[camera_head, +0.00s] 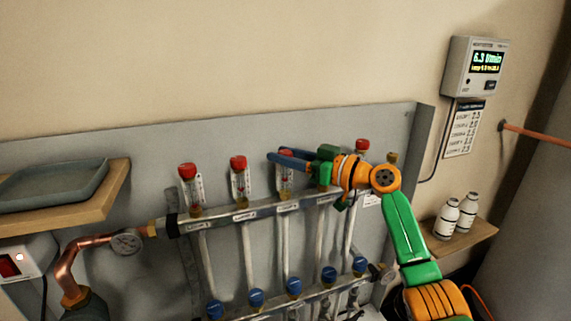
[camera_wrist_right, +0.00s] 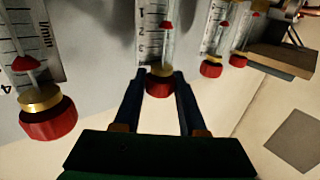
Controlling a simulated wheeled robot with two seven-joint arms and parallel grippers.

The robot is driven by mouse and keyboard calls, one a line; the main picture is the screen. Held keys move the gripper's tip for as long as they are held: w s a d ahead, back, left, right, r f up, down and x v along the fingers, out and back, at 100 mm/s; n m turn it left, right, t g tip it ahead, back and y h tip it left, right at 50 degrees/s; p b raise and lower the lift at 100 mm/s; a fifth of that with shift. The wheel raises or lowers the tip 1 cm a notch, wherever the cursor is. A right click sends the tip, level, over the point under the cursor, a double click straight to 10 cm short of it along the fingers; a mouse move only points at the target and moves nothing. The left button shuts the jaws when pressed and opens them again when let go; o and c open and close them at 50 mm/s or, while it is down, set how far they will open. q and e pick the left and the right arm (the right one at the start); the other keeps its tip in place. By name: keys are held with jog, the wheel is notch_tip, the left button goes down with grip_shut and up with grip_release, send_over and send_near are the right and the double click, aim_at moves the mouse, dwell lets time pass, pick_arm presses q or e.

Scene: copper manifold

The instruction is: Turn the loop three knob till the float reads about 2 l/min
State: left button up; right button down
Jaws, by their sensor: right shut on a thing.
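The third flow meter (camera_head: 285,183) from the left stands on the upper manifold bar. Its red knob (camera_wrist_right: 159,86) sits between the two dark fingers of my right gripper (camera_wrist_right: 160,84) in the right wrist view. The right gripper (camera_head: 287,160) is shut on this knob and covers most of it in the head view. My left gripper is not in view.
Neighbouring red knobs stand at left (camera_head: 187,171) and right (camera_head: 362,146). Blue caps (camera_head: 294,287) line the lower bar. A wall display (camera_head: 487,62) reads about 6.3 l/min. White bottles (camera_head: 447,218) stand on a right shelf. A grey tray (camera_head: 52,188) rests on the left shelf.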

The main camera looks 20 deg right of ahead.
dwell(0.3)
jog(key=shift+c, duration=2.3)
grip_release()
jog(key=b+v, duration=0.2)
jog(key=v, duration=0.5)
